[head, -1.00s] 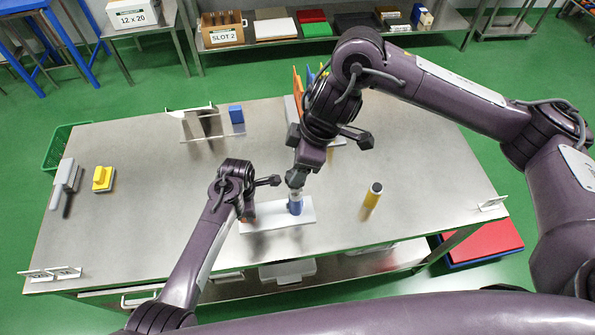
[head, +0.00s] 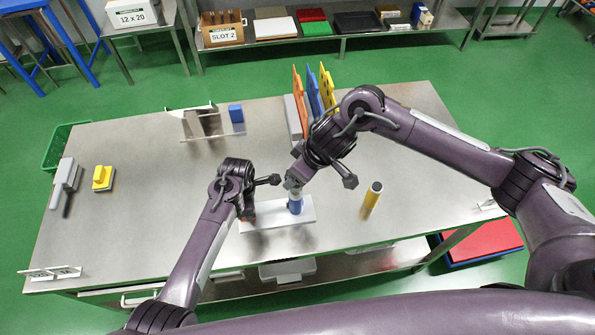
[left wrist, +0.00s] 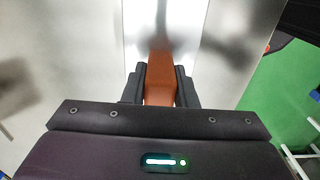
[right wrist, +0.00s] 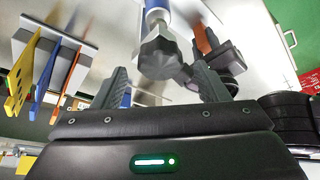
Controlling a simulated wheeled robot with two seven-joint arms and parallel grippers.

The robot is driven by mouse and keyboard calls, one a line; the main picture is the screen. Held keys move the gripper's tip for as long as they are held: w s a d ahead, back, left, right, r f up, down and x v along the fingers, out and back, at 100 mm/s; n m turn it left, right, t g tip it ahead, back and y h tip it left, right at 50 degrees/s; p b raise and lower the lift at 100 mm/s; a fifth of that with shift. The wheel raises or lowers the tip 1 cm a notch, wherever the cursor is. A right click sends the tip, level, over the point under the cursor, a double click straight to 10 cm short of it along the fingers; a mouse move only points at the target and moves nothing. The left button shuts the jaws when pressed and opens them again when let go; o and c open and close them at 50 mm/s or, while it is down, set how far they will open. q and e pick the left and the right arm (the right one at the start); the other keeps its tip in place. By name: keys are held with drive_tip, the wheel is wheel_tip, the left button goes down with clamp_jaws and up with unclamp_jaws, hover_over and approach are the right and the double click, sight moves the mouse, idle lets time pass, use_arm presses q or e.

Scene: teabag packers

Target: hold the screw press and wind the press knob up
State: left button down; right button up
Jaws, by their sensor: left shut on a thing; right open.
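The screw press has a white base plate (head: 275,216), a blue column (head: 295,206) and an orange-brown handle at its left end. The handle (left wrist: 160,80) sits between the fingers of my left gripper (left wrist: 160,88), which is shut on it. The grey lobed press knob (right wrist: 158,57) tops the column in the right wrist view. My right gripper (right wrist: 162,88) is open, with its fingers apart on both sides of the knob and not visibly touching it. In the head view my right gripper covers most of the knob.
A yellow cylinder with a dark top (head: 372,196) stands right of the press. Upright orange, blue and yellow boards (head: 313,92) stand behind. A metal rack with a blue block (head: 236,113) is at the back. The front middle is clear.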

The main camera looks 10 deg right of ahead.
drive_tip(key=shift+x, duration=0.95)
drive_tip(key=c, duration=1)
drive_tip(key=shift+n, duration=0.3)
